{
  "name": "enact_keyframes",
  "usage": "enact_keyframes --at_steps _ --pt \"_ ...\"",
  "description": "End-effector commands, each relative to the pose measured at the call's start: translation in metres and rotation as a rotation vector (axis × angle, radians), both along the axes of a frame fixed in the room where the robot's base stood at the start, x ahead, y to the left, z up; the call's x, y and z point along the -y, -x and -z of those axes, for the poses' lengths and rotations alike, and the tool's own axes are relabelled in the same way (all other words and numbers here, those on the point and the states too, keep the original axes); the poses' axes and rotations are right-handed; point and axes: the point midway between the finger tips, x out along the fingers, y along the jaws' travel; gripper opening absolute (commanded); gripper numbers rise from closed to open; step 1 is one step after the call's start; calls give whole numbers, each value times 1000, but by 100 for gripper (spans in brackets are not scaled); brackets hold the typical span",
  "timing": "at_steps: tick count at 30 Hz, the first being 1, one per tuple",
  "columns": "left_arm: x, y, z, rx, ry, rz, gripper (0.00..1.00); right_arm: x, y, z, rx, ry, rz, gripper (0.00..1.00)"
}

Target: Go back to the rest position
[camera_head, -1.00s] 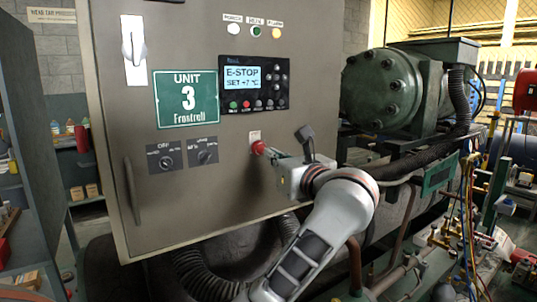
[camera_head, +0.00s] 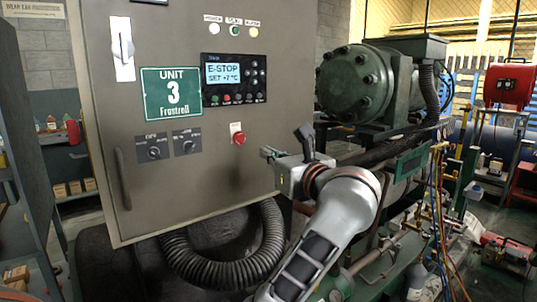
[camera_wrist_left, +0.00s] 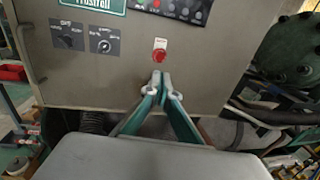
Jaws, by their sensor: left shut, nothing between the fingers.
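My left gripper (camera_head: 268,153) is in front of the lower right part of the grey control cabinet (camera_head: 200,200). It is shut and empty, apart from the red emergency-stop button (camera_head: 238,138). In the left wrist view the closed fingertips (camera_wrist_left: 160,80) are just below the red button (camera_wrist_left: 160,55). The cabinet's display (camera_head: 223,74) reads "E-STOP SET +2 °C". My right gripper is not in view.
A green compressor (camera_head: 358,85) stands right of the cabinet, with pipes and coloured hoses (camera_head: 437,210) below and to its right. A black corrugated hose (camera_head: 215,270) runs under the cabinet. Shelves (camera_head: 65,165) stand at the left.

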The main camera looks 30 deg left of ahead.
Motion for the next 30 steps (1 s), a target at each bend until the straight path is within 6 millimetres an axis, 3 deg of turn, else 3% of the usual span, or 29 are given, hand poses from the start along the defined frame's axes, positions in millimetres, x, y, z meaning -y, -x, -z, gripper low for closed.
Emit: enact_keyframes --at_steps 12,17,20,23,26,30 --pt "-1 0 1 -2 -5 -3 0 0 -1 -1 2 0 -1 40" --pt "-13 13 9 -51 -128 -75 0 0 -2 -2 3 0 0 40" --pt "-23 30 15 -128 -320 -166 0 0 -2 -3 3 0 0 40" --pt "-20 47 20 -230 -571 -254 0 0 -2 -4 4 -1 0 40" --pt "-3 56 28 -345 -836 -314 0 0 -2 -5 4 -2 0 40" --pt "39 56 56 -518 -1226 -342 0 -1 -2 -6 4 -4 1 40"
